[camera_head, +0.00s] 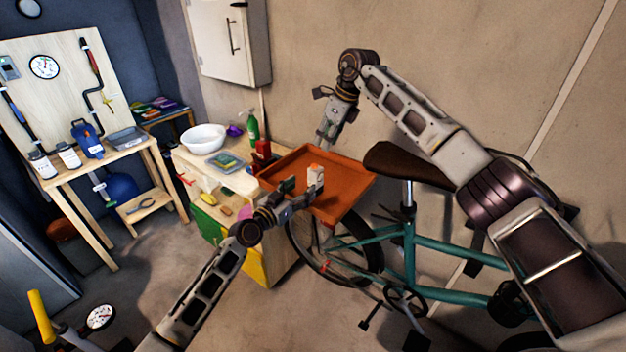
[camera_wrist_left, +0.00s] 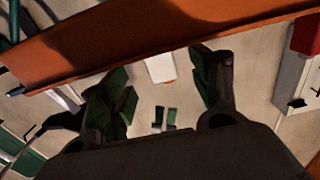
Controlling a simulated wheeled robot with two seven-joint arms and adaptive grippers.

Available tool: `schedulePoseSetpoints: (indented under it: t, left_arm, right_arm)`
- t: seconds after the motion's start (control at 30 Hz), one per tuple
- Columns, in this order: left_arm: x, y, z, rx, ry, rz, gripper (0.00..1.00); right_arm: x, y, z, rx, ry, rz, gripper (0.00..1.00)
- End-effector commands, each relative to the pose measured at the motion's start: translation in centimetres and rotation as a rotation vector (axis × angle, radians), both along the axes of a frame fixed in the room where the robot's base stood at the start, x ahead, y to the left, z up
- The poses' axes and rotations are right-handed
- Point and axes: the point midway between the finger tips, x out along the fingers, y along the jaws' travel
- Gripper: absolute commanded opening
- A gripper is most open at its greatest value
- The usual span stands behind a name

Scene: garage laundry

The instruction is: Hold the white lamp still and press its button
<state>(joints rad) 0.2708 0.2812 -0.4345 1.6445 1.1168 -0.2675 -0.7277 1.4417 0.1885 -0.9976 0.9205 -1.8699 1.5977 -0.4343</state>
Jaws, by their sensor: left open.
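The white lamp (camera_head: 315,175) is a small upright block with an orange button on top. It stands at the orange tray (camera_head: 346,170). My left gripper (camera_head: 297,190) is open, just left of the lamp in the head view. In the left wrist view a white block with an orange-red end, seemingly the lamp (camera_wrist_left: 160,68), shows between and beyond the spread fingers of this gripper (camera_wrist_left: 168,88). My right gripper (camera_head: 327,138) points down above the back of the tray, apart from the lamp. Its fingers are too small to tell open from shut.
A wooden cabinet (camera_head: 238,185) left of the tray carries a white bowl (camera_head: 204,139), a green bottle (camera_head: 253,126) and a red object (camera_head: 263,149). A teal bicycle (camera_head: 440,247) stands to the right and below the tray. A workbench (camera_head: 103,163) is at the far left.

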Motion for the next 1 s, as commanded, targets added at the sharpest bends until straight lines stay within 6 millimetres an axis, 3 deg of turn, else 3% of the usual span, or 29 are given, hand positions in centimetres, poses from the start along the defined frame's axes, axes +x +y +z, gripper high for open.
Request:
schedulePoseSetpoints:
  t: [0.6,1.0]
  left_arm:
    - [4.5,-3.4,0.0,-0.002,0.001,-0.002,0.62]
    - [5.6,-4.2,0.0,0.0,0.001,-0.001,0.62]
  right_arm:
    - [0.0,0.0,0.0,0.0,0.0,0.0,0.36]
    - [0.0,0.0,0.0,0.0,0.0,0.0,0.36]
